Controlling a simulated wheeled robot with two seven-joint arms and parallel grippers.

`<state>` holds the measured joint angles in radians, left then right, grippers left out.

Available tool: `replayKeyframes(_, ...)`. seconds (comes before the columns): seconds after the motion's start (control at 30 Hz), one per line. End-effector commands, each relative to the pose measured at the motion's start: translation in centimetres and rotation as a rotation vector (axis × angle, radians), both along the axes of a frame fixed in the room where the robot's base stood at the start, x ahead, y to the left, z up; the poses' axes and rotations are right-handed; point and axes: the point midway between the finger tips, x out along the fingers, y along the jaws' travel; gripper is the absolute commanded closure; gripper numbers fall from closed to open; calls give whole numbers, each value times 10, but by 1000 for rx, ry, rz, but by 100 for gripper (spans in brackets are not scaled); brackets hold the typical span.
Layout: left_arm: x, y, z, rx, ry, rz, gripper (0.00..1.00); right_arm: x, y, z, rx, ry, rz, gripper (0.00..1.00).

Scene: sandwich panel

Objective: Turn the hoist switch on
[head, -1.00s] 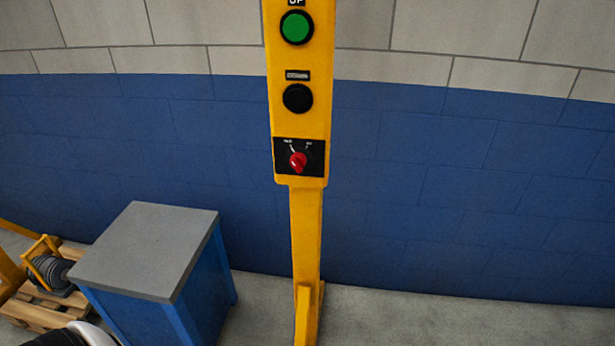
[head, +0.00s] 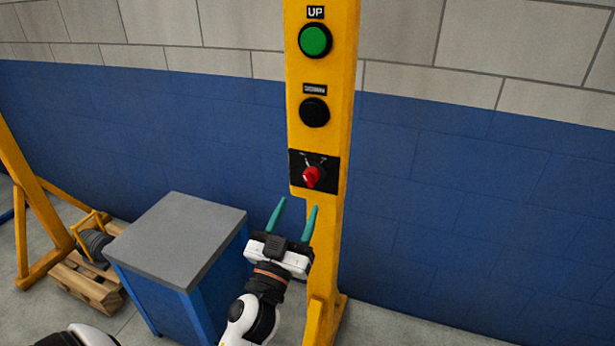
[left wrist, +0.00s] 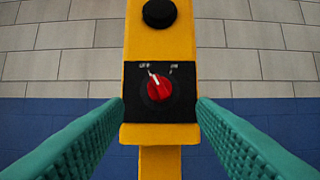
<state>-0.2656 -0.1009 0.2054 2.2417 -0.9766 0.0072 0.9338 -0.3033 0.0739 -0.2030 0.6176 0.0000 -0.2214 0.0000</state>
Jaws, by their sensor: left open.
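The hoist switch is a red rotary knob (head: 312,176) on a black plate (head: 327,163) low on the yellow control panel (head: 299,133). In the left wrist view the red knob (left wrist: 159,88) sits between the fingers in the picture, with its white pointer mark tilted to the upper left; the labels are too small to read surely. My left gripper (head: 295,208) is open and empty, below and a little left of the knob in the head view, fingers pointing up toward it and apart from it. My right gripper is not in view.
Above the knob are a black button (head: 314,111) and a green UP button (head: 315,40). A blue cabinet with a grey top (head: 178,238) stands left of the post. A winch on a wooden pallet (head: 88,284) is farther left. The blue wall lies behind.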

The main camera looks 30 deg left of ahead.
Motion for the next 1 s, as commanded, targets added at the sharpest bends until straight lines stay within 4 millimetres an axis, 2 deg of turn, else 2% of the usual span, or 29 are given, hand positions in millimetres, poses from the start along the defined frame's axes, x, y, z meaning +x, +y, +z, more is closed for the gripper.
replayKeyframes(0.03,10,3,11,2,-2,1,49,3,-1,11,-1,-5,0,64)
replayKeyframes(0.3,51,12,24,0,0,0,49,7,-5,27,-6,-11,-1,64)
replayKeyframes(0.5,62,15,27,0,1,0,49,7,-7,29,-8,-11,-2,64)
replayKeyframes(0.77,62,15,26,0,2,0,49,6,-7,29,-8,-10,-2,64)
replayKeyframes(1.0,62,15,26,0,2,0,86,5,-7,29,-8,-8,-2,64)
